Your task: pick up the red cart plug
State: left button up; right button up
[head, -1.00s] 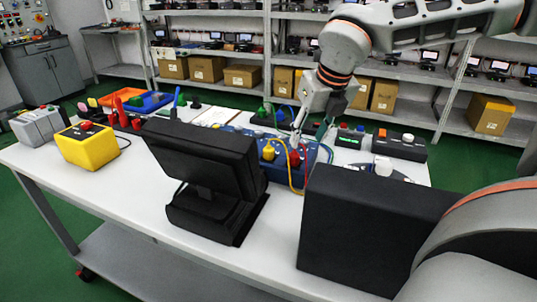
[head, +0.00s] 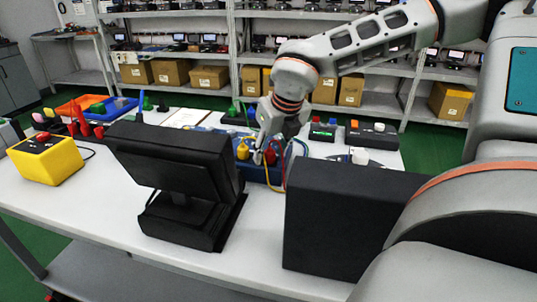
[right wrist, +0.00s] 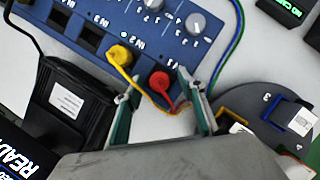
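The red cart plug (right wrist: 160,83) sits at the edge of a blue socket panel (right wrist: 150,30) in the right wrist view, with a red lead running from it. In the head view the red plug (head: 271,157) is partly hidden by my right gripper (head: 264,152). In the wrist view the right gripper (right wrist: 158,90) is open, one finger on each side of the red plug with gaps visible. A yellow plug (right wrist: 120,54) is close to the left finger, in the neighbouring socket. My left gripper is not in view.
A black monitor (head: 180,165) and a large black box (head: 345,220) stand on the table in front of the panel. A yellow box (head: 45,158) is at the left. A grey round disc (right wrist: 262,118) lies right of the fingers. Loose leads cross nearby.

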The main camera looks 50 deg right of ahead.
grip_shut()
